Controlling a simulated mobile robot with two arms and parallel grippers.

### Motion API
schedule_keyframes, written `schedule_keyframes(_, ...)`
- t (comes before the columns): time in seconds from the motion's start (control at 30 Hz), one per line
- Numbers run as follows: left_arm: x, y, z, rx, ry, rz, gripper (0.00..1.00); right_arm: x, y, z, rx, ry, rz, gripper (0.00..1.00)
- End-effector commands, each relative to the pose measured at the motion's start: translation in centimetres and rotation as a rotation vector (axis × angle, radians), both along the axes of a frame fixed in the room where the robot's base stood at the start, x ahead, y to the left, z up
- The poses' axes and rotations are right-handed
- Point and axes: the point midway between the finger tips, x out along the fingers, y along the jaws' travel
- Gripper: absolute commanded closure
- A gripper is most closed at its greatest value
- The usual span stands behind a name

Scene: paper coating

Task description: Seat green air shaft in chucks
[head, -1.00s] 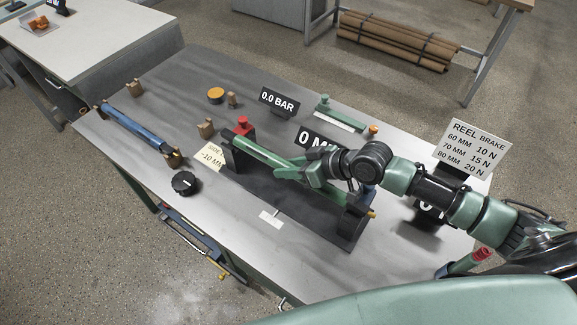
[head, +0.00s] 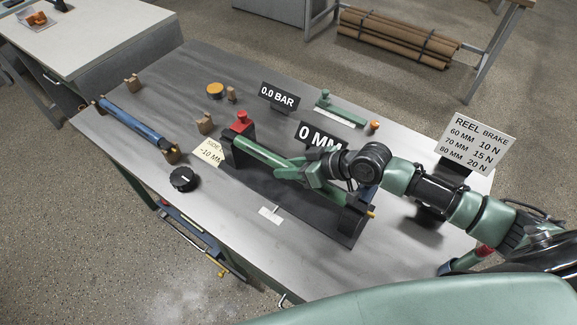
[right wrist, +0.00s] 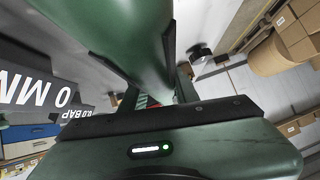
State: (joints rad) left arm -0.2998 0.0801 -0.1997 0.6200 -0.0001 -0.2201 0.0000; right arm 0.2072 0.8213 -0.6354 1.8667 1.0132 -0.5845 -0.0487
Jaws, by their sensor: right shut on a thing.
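The green air shaft (head: 265,154) lies along the dark chuck stand in the middle of the bench. Its left end is at the left chuck (head: 240,138), below a red block. Its right part is hidden by my right gripper (head: 300,172), which is shut on it. The right chuck (head: 351,217) is at the near right end of the stand. I cannot tell whether the shaft's ends rest fully in the chucks. In the right wrist view, my gripper body fills the bottom and a large green surface fills the top. My left gripper is not in view.
A blue shaft (head: 135,126) lies on holders at the left. A black knob (head: 183,179) and a yellow note (head: 208,153) are near the stand. Signs, including the reel brake card (head: 478,142), stand behind and right. The bench's front left is mostly clear.

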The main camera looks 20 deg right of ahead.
Motion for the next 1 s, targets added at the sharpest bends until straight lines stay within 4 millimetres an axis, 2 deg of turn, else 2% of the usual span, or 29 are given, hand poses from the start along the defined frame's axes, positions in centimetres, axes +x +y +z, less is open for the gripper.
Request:
schedule_keyframes(0.53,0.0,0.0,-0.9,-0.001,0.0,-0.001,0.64,0.1,0.1,-1.1,0.003,-0.005,-0.001,1.0)
schedule_keyframes(0.57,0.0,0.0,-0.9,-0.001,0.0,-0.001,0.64,0.1,0.1,-1.1,0.003,-0.005,-0.001,0.67)
schedule_keyframes(0.63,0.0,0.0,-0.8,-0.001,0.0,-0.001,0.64,0.1,0.1,-1.0,0.003,-0.005,-0.001,0.48)
schedule_keyframes(0.67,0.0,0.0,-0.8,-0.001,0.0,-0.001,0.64,0.1,0.1,-1.0,0.002,-0.004,0.0,0.44)
schedule_keyframes(1.0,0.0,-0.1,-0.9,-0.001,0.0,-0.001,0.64,-0.2,-0.2,-1.3,-0.002,0.003,0.001,0.44)
